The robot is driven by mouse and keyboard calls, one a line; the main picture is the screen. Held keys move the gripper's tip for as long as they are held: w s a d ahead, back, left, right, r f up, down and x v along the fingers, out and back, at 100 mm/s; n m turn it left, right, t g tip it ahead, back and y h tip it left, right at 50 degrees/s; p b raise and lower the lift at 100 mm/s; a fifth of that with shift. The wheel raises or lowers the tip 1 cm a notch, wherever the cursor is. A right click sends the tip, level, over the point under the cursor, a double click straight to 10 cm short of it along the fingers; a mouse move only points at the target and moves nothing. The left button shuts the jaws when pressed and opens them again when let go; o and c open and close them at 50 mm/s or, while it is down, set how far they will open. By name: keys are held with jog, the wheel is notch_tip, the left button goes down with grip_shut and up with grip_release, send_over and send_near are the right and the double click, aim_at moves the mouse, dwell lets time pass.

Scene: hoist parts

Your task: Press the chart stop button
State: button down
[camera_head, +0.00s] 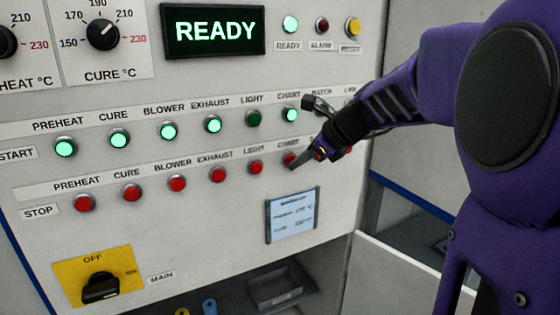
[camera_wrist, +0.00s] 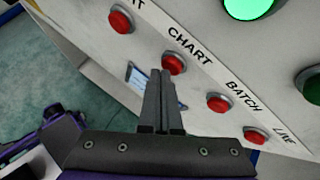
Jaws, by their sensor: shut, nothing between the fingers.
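The chart stop button (camera_head: 289,159) is a red button in the STOP row of the white control panel (camera_head: 345,190). In the wrist view the red chart button (camera_wrist: 174,64) sits under the CHART label, just beyond my fingertips. My gripper (camera_head: 296,165) is shut and empty, its tips at or very close to the button. In the wrist view the closed fingers (camera_wrist: 161,73) point up at the button's lower left edge. I cannot tell whether they touch it. The green chart start button (camera_head: 290,115) above is lit.
The red light stop button (camera_head: 255,167) is to the left. The red batch button (camera_wrist: 219,102) and live button (camera_wrist: 256,135) are to the right. The MAIN switch (camera_head: 100,287) is at lower left. The READY sign (camera_head: 213,31) is lit.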

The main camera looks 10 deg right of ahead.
jog(key=shift+w, duration=0.25)
jog(key=shift+s, duration=0.1)
dwell(0.5)
jog(key=shift+s+d, duration=0.2)
jog(key=shift+s, duration=0.55)
jog(key=shift+s+d+b, duration=0.1)
jog(key=shift+s+d, duration=0.15)
jog(key=shift+s, duration=0.55)
jog(key=shift+s+d+b, duration=0.1)
jog(key=shift+s+d, duration=0.2)
jog(key=shift+s, duration=0.5)
jog(key=shift+s+d+b, duration=0.1)
jog(key=shift+s+d, duration=0.15)
jog(key=shift+s, duration=0.55)
jog(key=shift+r, duration=0.1)
